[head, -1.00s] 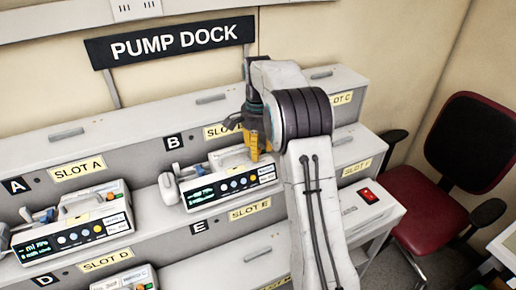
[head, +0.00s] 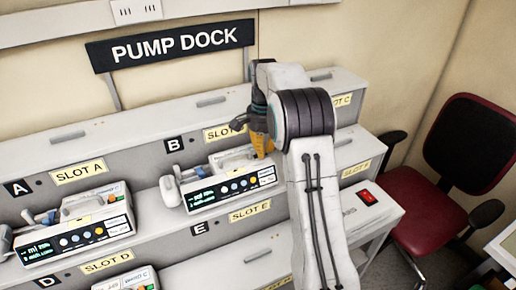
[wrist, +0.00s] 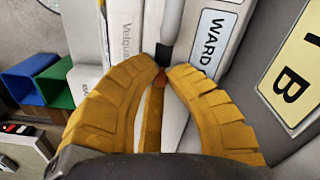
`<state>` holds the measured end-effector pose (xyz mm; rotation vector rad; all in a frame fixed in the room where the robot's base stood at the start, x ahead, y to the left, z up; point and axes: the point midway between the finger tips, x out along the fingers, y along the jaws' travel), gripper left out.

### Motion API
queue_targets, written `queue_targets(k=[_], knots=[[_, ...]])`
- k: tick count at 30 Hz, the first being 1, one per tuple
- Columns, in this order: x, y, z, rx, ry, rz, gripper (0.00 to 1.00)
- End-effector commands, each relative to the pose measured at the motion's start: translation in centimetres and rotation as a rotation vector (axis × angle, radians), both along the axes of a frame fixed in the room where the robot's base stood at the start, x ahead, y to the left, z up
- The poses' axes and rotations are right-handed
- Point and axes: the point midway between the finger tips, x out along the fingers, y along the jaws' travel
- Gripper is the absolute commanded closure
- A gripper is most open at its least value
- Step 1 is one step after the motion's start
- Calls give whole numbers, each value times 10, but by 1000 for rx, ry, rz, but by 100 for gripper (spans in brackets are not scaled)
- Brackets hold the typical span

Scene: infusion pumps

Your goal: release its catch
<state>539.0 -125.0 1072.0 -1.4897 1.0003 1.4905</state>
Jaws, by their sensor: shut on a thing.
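The pump in slot B (head: 232,189) is a white box with a lit green screen and coloured buttons, on the upper shelf of the dock. My gripper (head: 262,150) is over the right end of its top. In the wrist view my yellow fingers (wrist: 163,72) close around a small orange-red piece (wrist: 160,82), which looks like the catch. A grey bar with a dark end (wrist: 168,45) lies just beyond the fingertips, by the WARD label. The fingers hide most of the held piece.
Another pump (head: 75,232) stands in slot A, and one (head: 125,281) shows partly in slot D. Slot E's shelf (head: 245,255) looks bare. A red-and-black office chair (head: 440,200) stands at the right. Blue (wrist: 28,75) and green bins show in the wrist view.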

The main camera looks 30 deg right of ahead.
Motion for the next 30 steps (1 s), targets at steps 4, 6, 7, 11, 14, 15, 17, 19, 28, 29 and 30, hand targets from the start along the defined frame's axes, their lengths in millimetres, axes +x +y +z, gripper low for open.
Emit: queue_targets(k=[4,6,7,11,14,15,17,19,28,29,30], knots=[[0,-6,1,0,-2,-1,100],[0,-6,1,0,-2,-1,100],[0,-6,1,0,-2,-1,100],[0,-6,1,0,-2,0,81],[0,-5,1,0,-2,0,72],[0,-5,1,-1,-1,0,69],[0,-5,1,-1,-1,0,64],[0,-5,1,-1,-1,0,61],[1,-5,4,-1,-3,0,61],[1,-6,6,-1,-3,0,61],[1,-6,9,0,-2,0,61]])
